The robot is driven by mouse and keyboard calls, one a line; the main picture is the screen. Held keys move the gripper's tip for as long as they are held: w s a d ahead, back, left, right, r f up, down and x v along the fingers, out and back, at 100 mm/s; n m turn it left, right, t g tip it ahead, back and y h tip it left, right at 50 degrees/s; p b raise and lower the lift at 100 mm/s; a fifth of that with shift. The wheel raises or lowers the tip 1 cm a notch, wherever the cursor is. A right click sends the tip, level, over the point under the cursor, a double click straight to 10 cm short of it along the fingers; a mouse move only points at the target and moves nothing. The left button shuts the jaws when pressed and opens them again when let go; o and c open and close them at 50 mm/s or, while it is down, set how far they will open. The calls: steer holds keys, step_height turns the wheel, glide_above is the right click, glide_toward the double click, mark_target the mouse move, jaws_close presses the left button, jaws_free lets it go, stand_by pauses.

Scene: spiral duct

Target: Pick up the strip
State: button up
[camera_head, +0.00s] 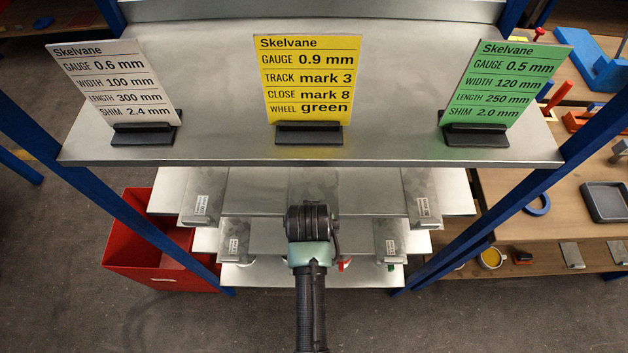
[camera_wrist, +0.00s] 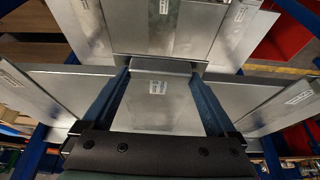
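A grey metal strip (camera_wrist: 160,112) with a small white label lies between my gripper's two blue fingers in the wrist view. My gripper (camera_wrist: 160,76) looks open, its fingers wide apart near the strip's two sides. I cannot tell whether they touch it. In the head view my arm's dark wrist stands in front of the middle of the lower shelves, and the fingers are hidden. Other labelled metal strips lie on these shelves, among them an upper left one (camera_head: 196,196) and an upper right one (camera_head: 421,196). More labelled sheet metal shows in the wrist view.
The upper shelf (camera_head: 220,148) carries a white card (camera_head: 115,85), a yellow card (camera_head: 308,85) and a green card (camera_head: 505,85) above my wrist. Blue posts flank the shelves. A red bin (camera_head: 150,240) stands left; a wooden bench (camera_head: 550,218) with tools stands right.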

steer(key=c, duration=0.5)
steer(key=shift+c, duration=0.8)
steer(key=shift+r, duration=0.2)
